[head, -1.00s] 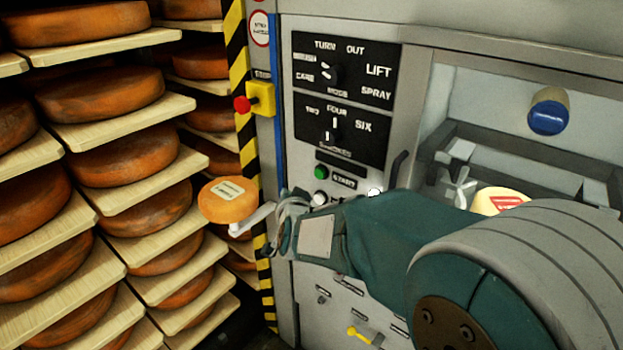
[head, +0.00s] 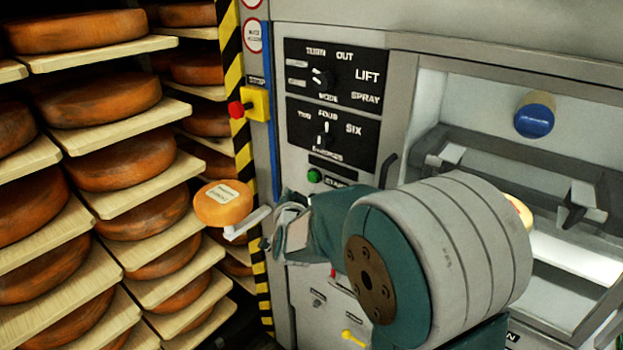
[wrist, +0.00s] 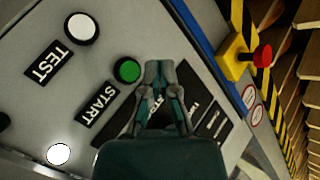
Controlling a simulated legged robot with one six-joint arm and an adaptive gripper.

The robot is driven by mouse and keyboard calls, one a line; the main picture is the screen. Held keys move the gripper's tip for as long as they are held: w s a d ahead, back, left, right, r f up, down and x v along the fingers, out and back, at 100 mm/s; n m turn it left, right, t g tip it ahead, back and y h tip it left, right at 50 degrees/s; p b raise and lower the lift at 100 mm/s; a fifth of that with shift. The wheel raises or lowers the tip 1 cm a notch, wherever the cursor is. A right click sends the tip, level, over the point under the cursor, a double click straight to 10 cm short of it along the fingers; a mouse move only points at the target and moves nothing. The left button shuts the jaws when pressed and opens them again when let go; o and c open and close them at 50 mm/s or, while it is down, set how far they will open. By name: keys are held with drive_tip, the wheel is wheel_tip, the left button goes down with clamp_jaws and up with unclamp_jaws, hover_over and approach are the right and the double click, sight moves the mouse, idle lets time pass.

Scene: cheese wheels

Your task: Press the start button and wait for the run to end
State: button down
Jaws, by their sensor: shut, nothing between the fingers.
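The green start button (head: 314,176) is on the grey machine panel, with a START label beside it. In the wrist view the button (wrist: 127,69) sits just left of my fingertips, with its whole face showing. My gripper (wrist: 160,68) is shut and empty, and appears close to the panel. I cannot tell how far its tips are from the surface. In the head view my gripper (head: 284,222) is below and left of the button, partly hidden by its own wrist. A white TEST button (wrist: 82,29) and a lit white lamp (wrist: 59,154) also show in the wrist view.
A red emergency button on a yellow box (head: 250,104) stands left of the panel. Racks of cheese wheels (head: 124,158) fill the left side. Black dial plates (head: 332,131) sit above the start button. An open lit chamber (head: 580,255) is at the right.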

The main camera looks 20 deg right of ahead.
sight(313, 177)
drive_tip(key=w+d, duration=0.1)
drive_tip(key=d, duration=0.1)
drive_tip(key=w+d, duration=0.2)
drive_tip(key=shift+w+d, duration=0.2)
drive_tip(key=shift+d, duration=0.1)
idle(1.3)
drive_tip(key=shift+w+d+r, duration=0.1)
drive_tip(key=shift+w+d, duration=0.1)
drive_tip(key=shift+d, duration=0.2)
